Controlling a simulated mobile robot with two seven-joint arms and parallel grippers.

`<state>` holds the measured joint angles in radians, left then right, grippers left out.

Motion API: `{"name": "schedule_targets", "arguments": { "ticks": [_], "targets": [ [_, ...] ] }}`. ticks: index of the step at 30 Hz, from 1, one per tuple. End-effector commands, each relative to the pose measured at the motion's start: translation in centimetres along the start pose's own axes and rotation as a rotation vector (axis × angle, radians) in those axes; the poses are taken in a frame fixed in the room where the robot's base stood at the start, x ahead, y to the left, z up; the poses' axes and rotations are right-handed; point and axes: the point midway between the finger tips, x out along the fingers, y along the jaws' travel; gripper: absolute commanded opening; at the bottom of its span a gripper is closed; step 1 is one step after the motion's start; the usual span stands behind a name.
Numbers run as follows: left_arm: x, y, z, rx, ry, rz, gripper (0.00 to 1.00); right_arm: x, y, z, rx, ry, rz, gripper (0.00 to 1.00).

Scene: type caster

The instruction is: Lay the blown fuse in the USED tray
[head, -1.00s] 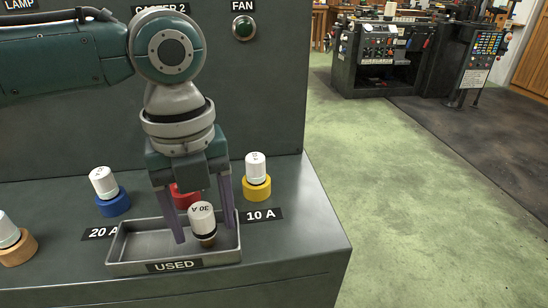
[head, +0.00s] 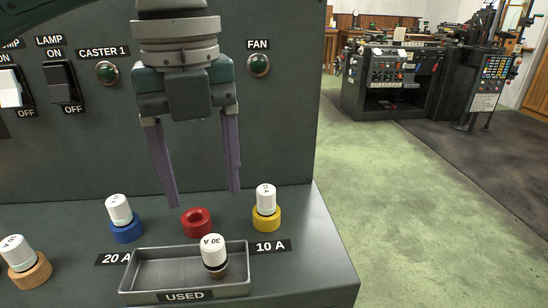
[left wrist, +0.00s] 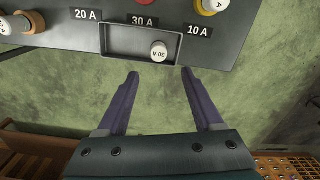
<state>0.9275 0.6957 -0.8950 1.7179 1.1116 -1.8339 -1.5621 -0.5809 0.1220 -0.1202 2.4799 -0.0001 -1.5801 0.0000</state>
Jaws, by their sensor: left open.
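The fuse (head: 214,254), white with a dark lower end and marked 30 A, stands a little tilted in the right part of the grey USED tray (head: 135,275). It also shows in the left wrist view (left wrist: 158,51), inside the tray (left wrist: 110,42). My left gripper (head: 205,198) is open and empty, above and behind the tray, with its fingers apart and clear of the fuse. It also shows in the left wrist view (left wrist: 160,75). The red fuse socket (head: 197,222) behind the tray is empty. My right gripper is not in view.
White fuses stand in the blue socket (head: 127,230), the yellow socket (head: 266,220) and the tan socket (head: 32,271). Switches (head: 62,82) and a green lamp (head: 258,65) are on the upright panel. Open floor lies to the right.

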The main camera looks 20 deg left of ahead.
Motion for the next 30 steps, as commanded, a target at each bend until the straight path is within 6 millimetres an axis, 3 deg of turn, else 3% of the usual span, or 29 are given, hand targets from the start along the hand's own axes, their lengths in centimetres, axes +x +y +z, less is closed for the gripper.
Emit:
{"name": "schedule_targets", "arguments": {
  "ticks": [5, 8, 12, 15, 22, 26, 30],
  "targets": [
    [3.5, -1.2, -4.3, -0.158, 0.036, -0.068, 0.68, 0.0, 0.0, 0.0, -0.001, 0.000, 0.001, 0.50],
    [5.8, -1.9, -8.0, -0.378, 0.088, -0.149, 0.68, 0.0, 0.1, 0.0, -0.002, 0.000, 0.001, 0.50],
    [7.8, -1.6, -11.9, -0.805, 0.179, -0.251, 0.68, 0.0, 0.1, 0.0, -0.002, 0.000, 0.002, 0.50],
    [8.7, -0.1, -13.3, -1.164, 0.231, -0.293, 0.68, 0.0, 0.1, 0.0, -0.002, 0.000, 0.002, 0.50],
    [9.9, 6.9, -13.3, -1.894, 0.204, -0.331, 0.68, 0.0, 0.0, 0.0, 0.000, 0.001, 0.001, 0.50],
    [10.0, 9.8, -13.0, -2.102, 0.153, -0.347, 0.68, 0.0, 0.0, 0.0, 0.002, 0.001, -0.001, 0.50],
    [10.0, 10.8, -12.8, -2.169, 0.131, -0.355, 0.68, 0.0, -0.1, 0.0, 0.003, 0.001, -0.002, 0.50]
  ]
}}
